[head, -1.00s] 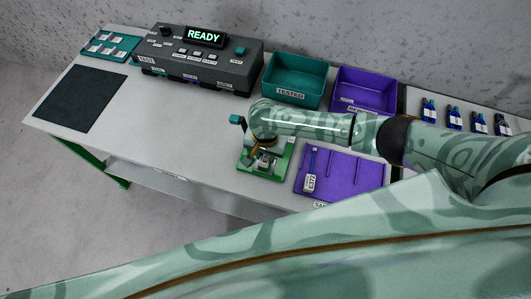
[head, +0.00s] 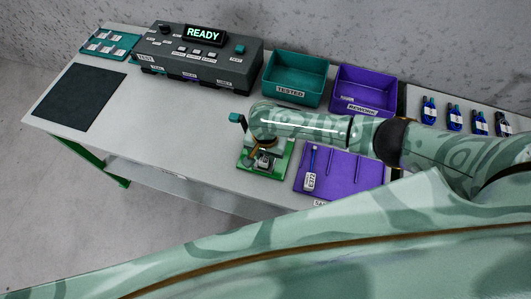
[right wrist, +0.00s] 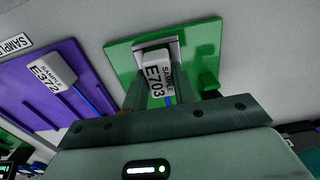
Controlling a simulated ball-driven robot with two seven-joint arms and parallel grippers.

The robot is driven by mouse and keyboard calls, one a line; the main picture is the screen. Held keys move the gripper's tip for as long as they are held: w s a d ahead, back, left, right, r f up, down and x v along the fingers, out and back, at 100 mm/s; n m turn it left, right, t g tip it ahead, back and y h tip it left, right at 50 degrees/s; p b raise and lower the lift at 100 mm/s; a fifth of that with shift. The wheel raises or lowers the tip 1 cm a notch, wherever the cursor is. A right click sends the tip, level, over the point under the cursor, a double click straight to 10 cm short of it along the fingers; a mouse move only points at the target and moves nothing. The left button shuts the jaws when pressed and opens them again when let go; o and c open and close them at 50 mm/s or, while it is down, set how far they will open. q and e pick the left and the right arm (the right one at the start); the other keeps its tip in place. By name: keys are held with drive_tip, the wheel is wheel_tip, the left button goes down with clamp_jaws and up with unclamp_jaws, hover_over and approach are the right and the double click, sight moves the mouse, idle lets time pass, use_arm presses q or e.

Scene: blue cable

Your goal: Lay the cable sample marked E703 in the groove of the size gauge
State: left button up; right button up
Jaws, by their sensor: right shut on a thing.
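The E703 sample shows a white label block (right wrist: 157,84) and a short piece of blue cable in the right wrist view. My right gripper (right wrist: 160,100) is shut on it, over the green-based fixture (right wrist: 120,58) that looks like the size gauge. In the head view the gauge's green base (head: 284,161) stands near the table's front edge, and my right gripper (head: 265,158) is just above it. My forearm hides part of the gauge. I cannot see the groove, nor tell whether the cable touches it. My left gripper is not in view.
A purple sample tray (head: 345,178) beside the gauge holds the E372 sample (head: 311,181). Behind stand a teal TESTED bin (head: 290,93), a purple bin (head: 361,106) and a grey tester (head: 200,68) reading READY. A dark mat (head: 80,98) lies left. The table's middle is clear.

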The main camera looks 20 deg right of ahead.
drive_tip(key=shift+f, duration=0.65)
idle(0.3)
drive_tip(key=o, duration=1.1)
wheel_tip(320, 180, up, 8)
drive_tip(key=p, duration=0.9)
